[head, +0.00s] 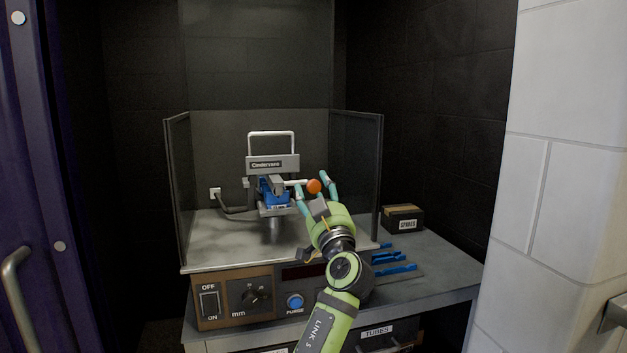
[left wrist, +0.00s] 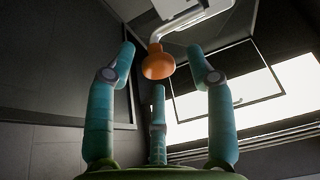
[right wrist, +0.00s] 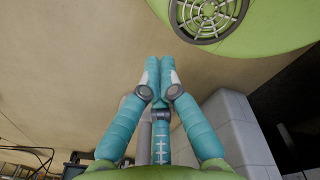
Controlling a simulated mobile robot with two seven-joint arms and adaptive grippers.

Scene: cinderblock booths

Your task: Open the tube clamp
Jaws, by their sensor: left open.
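The tube clamp (head: 272,163) is a grey head with a raised loop handle, above a blue part (head: 270,190) on a bench machine. A lever with an orange knob (head: 314,186) sticks out to its right. My left gripper (head: 312,181) is at the knob with its fingers spread. In the left wrist view the orange knob (left wrist: 157,66) sits between the open fingers (left wrist: 160,72), with gaps visible at the sides. My right gripper (right wrist: 160,66) has its fingertips together, with nothing seen between them. It is out of the head view.
Dark shield panels (head: 357,170) stand around the machine. Its front panel (head: 260,297) has a switch, dial and blue button. Blue tools (head: 395,268) lie on the bench, with a labelled box (head: 402,219) behind. A white block wall (head: 565,150) is at right.

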